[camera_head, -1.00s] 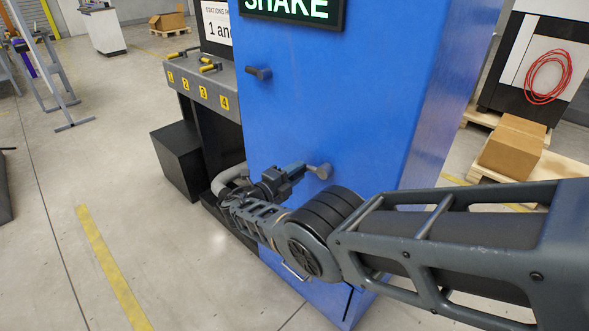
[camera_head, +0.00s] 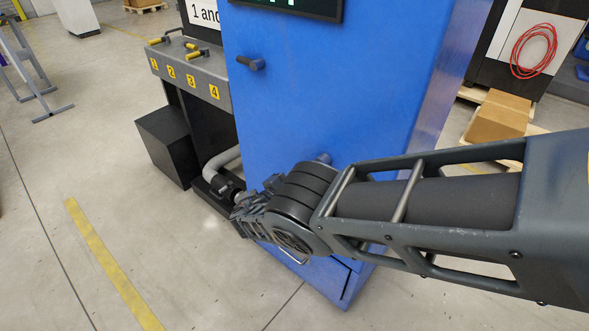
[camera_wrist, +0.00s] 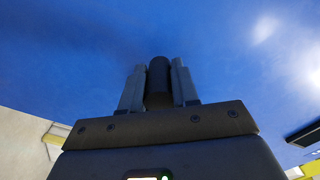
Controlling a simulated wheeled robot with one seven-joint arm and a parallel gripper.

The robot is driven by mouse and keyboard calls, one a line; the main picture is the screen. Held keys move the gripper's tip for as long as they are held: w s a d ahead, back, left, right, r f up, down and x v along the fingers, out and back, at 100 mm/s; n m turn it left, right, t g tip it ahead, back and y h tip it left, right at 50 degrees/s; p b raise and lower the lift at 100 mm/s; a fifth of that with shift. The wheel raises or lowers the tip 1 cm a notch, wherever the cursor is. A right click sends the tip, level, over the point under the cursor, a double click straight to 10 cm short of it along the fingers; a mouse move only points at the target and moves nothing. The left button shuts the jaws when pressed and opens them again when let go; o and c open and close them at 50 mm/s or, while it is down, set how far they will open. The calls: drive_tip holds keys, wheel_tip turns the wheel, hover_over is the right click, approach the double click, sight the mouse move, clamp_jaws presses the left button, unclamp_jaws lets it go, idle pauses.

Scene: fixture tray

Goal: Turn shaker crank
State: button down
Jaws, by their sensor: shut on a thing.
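The blue shaker cabinet (camera_head: 330,110) stands in the middle of the head view. In the wrist view, my gripper (camera_wrist: 158,78) is shut with its two grey fingers on either side of a dark, upright cylinder, the crank handle (camera_wrist: 158,70). The blue cabinet face fills the background there. In the head view, my arm hides most of the crank and the gripper. A small grey round part (camera_head: 323,158) shows just above the arm on the cabinet front. A separate dark knob (camera_head: 250,63) sticks out higher on the cabinet's left side.
A grey station panel (camera_head: 190,80) with yellow labels 1 to 4 and yellow-black handles stands left of the cabinet. A black box (camera_head: 165,145) sits below it. A cardboard box (camera_head: 500,117) lies on a pallet at right. The floor at left is open.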

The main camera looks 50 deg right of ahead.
idle(0.3)
drive_tip(key=c, duration=0.8)
unclamp_jaws()
drive_tip(key=shift+c, duration=0.2)
drive_tip(key=shift+a, duration=0.1)
drive_tip(key=a, duration=0.7)
drive_tip(key=shift+s+a, duration=0.15)
drive_tip(key=shift+a, duration=0.2)
drive_tip(key=shift+f, duration=0.15)
